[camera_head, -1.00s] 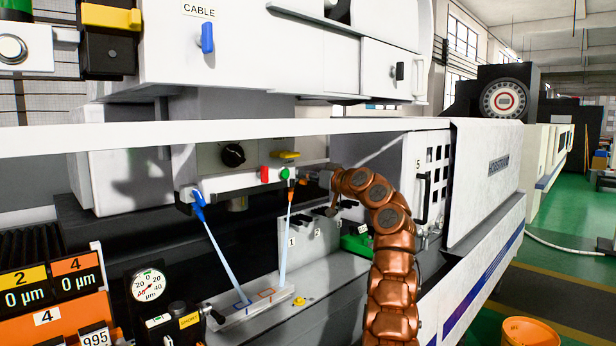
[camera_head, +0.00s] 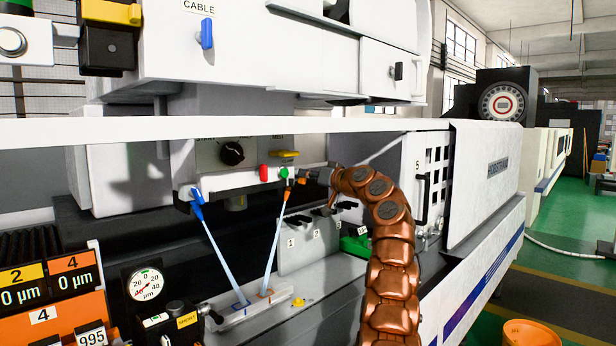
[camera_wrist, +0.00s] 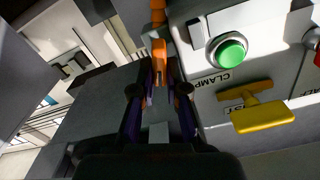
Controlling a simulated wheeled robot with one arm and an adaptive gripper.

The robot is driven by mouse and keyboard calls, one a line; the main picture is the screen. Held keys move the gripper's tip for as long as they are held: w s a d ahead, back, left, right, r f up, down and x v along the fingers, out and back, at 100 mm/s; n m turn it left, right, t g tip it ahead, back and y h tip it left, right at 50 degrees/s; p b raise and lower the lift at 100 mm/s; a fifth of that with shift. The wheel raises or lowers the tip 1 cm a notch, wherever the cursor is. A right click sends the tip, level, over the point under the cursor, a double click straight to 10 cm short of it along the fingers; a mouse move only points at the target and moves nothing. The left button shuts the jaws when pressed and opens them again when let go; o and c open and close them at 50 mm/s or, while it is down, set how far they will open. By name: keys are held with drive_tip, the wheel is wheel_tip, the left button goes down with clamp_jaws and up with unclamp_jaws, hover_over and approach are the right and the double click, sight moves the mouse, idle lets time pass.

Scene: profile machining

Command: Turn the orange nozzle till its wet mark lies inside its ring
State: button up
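The orange nozzle (camera_head: 288,190) hangs under the white panel at the machine's front; it also shows in the wrist view (camera_wrist: 159,50). My gripper (camera_wrist: 160,88) has its two fingers closed on either side of the orange nozzle's end; in the head view my gripper (camera_head: 306,178) reaches it from the right. A pale blue jet (camera_head: 274,250) runs from the nozzle down and left to the white plate. The jet's foot meets the plate at the orange ring (camera_head: 271,294). The wet mark is too small to tell whether it lies wholly inside.
A blue nozzle (camera_head: 197,204) at the left sends its jet to the blue ring (camera_head: 241,305) on the white plate (camera_head: 225,320). A green button (camera_wrist: 229,52) and a yellow handle (camera_wrist: 262,116) sit close right of my gripper. A green block (camera_head: 355,245) stands below my arm.

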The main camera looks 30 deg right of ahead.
drive_tip(key=o, duration=0.5)
drive_tip(key=shift+w, duration=0.1)
drive_tip(key=v, duration=1.2)
idle(0.6)
